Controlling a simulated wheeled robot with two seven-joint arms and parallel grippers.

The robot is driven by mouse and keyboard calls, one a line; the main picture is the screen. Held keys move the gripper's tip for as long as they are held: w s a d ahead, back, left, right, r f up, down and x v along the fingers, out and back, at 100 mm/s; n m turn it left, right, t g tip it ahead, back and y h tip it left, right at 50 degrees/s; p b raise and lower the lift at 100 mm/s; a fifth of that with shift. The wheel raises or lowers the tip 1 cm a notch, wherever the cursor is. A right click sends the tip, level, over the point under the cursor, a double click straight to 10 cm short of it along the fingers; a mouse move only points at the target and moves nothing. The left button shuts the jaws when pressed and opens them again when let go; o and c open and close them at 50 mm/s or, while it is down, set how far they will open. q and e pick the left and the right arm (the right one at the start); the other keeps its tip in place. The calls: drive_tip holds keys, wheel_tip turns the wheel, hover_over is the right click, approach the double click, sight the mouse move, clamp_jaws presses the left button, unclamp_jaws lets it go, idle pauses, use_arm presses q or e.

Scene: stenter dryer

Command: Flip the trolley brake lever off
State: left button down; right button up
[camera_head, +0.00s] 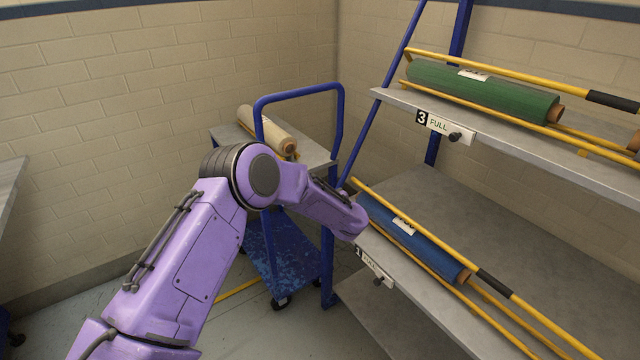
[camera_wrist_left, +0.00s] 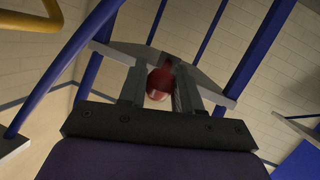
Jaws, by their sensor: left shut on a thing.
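The trolley (camera_head: 262,100) stands at the back, left of the rack, with a blue tube handle, a grey top deck and a worn blue lower deck (camera_head: 288,262). A cream fabric roll (camera_head: 262,128) lies on its top deck. The brake lever does not show in the head view. In the left wrist view a red rounded grip (camera_wrist_left: 160,84), seemingly the brake lever's, sits between the fingers of my left gripper (camera_wrist_left: 161,78), which is shut on it. My purple left forearm hides this gripper in the head view. My right gripper is not in view.
The rack on the right holds a green roll (camera_head: 485,93) on the upper shelf (camera_head: 590,165) and a blue roll (camera_head: 410,238) lower down, between yellow rails. The rack's blue upright stands close to the trolley and my left arm. Open floor (camera_head: 90,310) lies at left.

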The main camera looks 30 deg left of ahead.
use_arm(q)
drive_tip(key=r+h+p, duration=0.1)
drive_tip(key=p, duration=0.1)
drive_tip(key=r+g+h+p, duration=0.1)
drive_tip(key=p, duration=0.2)
drive_tip(key=a+r+h+p, duration=0.1)
drive_tip(key=r+p, duration=0.1)
drive_tip(key=shift+w+n+g+h, duration=0.25)
drive_tip(key=shift+n+g+h, duration=0.05)
drive_tip(key=shift+g+h, duration=0.1)
drive_tip(key=shift+w+a+r+p, duration=0.15)
drive_tip(key=shift+a+r+p, duration=0.25)
drive_tip(key=shift+p, duration=0.5)
drive_tip(key=c, duration=0.8)
unclamp_jaws()
drive_tip(key=shift+d, duration=0.1)
drive_tip(key=shift+f, duration=0.1)
drive_tip(key=v, duration=1)
drive_tip(key=shift+d, duration=0.2)
